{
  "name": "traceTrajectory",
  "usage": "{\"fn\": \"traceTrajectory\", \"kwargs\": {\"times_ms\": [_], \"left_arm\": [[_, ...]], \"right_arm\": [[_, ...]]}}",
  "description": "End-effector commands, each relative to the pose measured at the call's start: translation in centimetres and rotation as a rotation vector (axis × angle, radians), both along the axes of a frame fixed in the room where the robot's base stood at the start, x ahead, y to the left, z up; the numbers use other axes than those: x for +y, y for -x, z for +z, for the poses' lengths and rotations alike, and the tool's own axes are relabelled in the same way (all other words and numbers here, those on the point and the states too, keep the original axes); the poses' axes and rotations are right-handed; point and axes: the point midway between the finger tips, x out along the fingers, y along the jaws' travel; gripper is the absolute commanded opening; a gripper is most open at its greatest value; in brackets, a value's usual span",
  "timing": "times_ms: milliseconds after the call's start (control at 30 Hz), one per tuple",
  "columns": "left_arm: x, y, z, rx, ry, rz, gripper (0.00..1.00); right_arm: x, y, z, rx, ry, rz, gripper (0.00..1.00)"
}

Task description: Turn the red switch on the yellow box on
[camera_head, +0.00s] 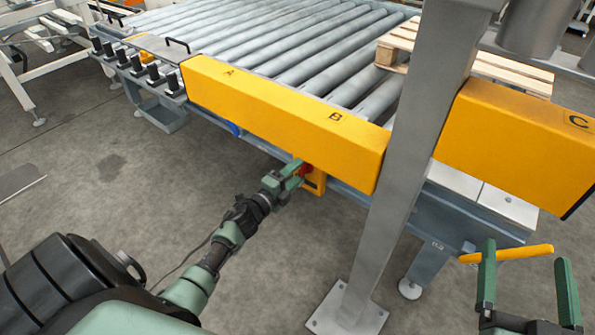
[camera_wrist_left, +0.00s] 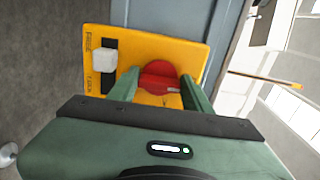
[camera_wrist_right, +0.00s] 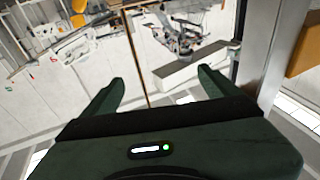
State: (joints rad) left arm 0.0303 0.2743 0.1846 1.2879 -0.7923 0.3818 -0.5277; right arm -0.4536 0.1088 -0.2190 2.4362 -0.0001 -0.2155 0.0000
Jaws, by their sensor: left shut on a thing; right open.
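A small yellow box (camera_wrist_left: 187,46) with a red rotary switch (camera_wrist_left: 160,77) fills the upper part of the left wrist view. In the head view the box (camera_head: 317,183) hangs below the long yellow guard, and only a bit of the red switch (camera_head: 303,170) shows. My left gripper (camera_head: 297,172) is shut on the red switch, one finger on each side of it. The fingers hide part of the switch, so its exact angle is hard to tell. My right gripper (camera_head: 526,280) is open and empty at the lower right of the head view.
A long yellow guard marked A and B (camera_head: 285,120) runs above the box, along the roller conveyor (camera_head: 290,45). A grey post (camera_head: 405,160) stands right of the box. A yellow bar (camera_head: 512,254) shows by my right gripper. A white block (camera_wrist_left: 103,60) sits on the box.

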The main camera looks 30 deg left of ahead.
Motion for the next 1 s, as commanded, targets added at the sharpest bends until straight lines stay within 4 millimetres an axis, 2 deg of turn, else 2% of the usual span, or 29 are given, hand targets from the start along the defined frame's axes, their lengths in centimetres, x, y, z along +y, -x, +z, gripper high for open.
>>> {"fn": "traceTrajectory", "kwargs": {"times_ms": [200, 233, 300, 667, 767, 1000], "left_arm": [[0.1, 0.0, -0.1, 0.001, 0.004, 0.003, 0.09], [0.1, 0.0, -0.1, 0.001, 0.004, 0.003, 0.57], [0.1, 0.0, -0.1, 0.001, 0.003, 0.003, 0.71], [0.1, 0.4, 0.0, 0.002, 0.001, 0.001, 0.71], [0.1, 1.5, 0.0, 0.002, 0.001, 0.000, 0.71], [0.5, 5.6, 0.1, 0.003, 0.001, 0.002, 0.71]], "right_arm": [[0.0, 0.0, 0.0, -0.001, 0.000, 0.000, 0.90], [0.0, 0.0, 0.0, -0.001, 0.000, 0.000, 0.90], [0.0, 0.0, 0.0, -0.001, 0.000, 0.000, 0.90], [0.0, 0.0, 0.1, 0.004, 0.001, 0.000, 0.90], [-0.2, -0.1, -1.4, 0.079, 0.021, -0.004, 0.90], [-0.9, 0.2, -5.5, 0.290, 0.075, -0.018, 0.90]]}}
